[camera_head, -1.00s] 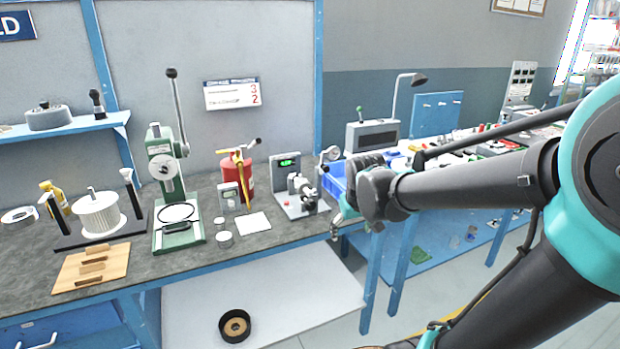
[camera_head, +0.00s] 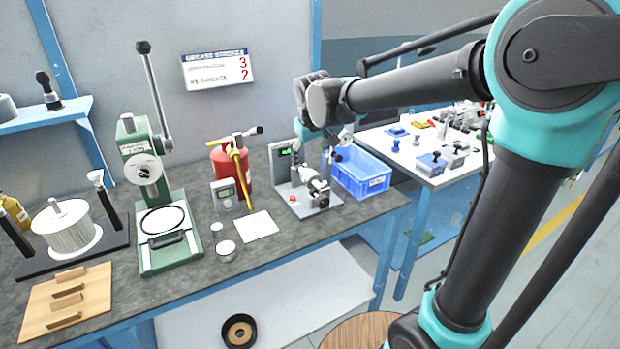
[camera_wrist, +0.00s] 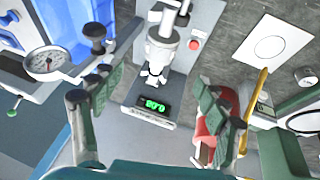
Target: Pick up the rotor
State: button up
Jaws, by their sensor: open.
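A white ribbed drum with a short shaft (camera_head: 68,230), which looks like the rotor, stands on a black base (camera_head: 112,243) between two dark posts at the left of the bench. It does not show in the wrist view. My gripper (camera_head: 343,140) is above the right part of the bench, far to the right of the drum. In the wrist view my gripper (camera_wrist: 152,112) has its fingers wide apart with nothing held. Between and beyond them is a grey tester with a green display (camera_wrist: 152,106).
A green press (camera_head: 160,215), red cylinder (camera_head: 229,170) and the tester (camera_head: 305,192) stand between drum and gripper. A blue bin (camera_head: 362,172) is at the right. A shelf (camera_head: 45,114) hangs above left.

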aim_at(310, 173)
jog(key=x, duration=1.1)
jog(key=shift+f, duration=0.45)
jog(key=shift+c, duration=0.6)
grip_shut()
